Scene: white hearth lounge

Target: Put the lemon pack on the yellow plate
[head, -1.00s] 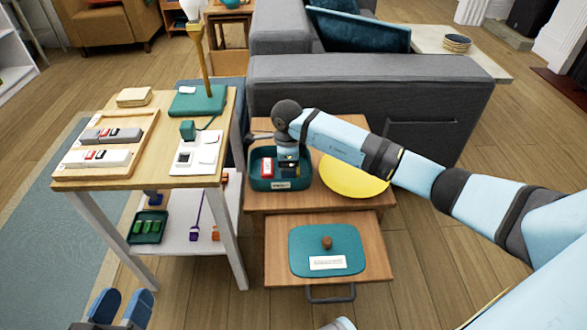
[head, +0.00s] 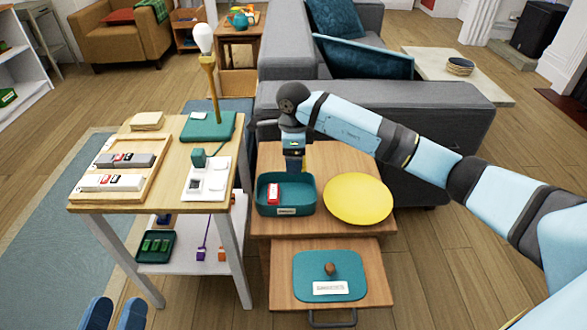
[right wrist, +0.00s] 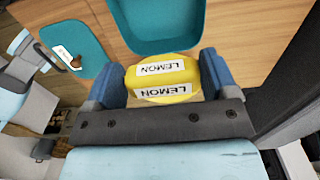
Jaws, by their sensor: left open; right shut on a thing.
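The lemon pack (right wrist: 165,80) is yellow with white LEMON labels and sits between the fingers of my right gripper (right wrist: 163,84) in the right wrist view. In the head view my right gripper (head: 294,165) is above the teal bin (head: 287,210), and a bit of yellow shows beside its fingers. The yellow plate (head: 358,198) lies flat and bare on the wooden cabinet top, just right of the bin. My left gripper (head: 114,314) is open and empty at the bottom left of the head view.
A red and white pack (head: 274,194) stays in the bin. Below, a pulled-out drawer (head: 281,286) carries a teal lid (head: 330,272) with a knob. A side table (head: 160,160) with a lamp (head: 204,60) stands left; a grey sofa (head: 440,115) is behind.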

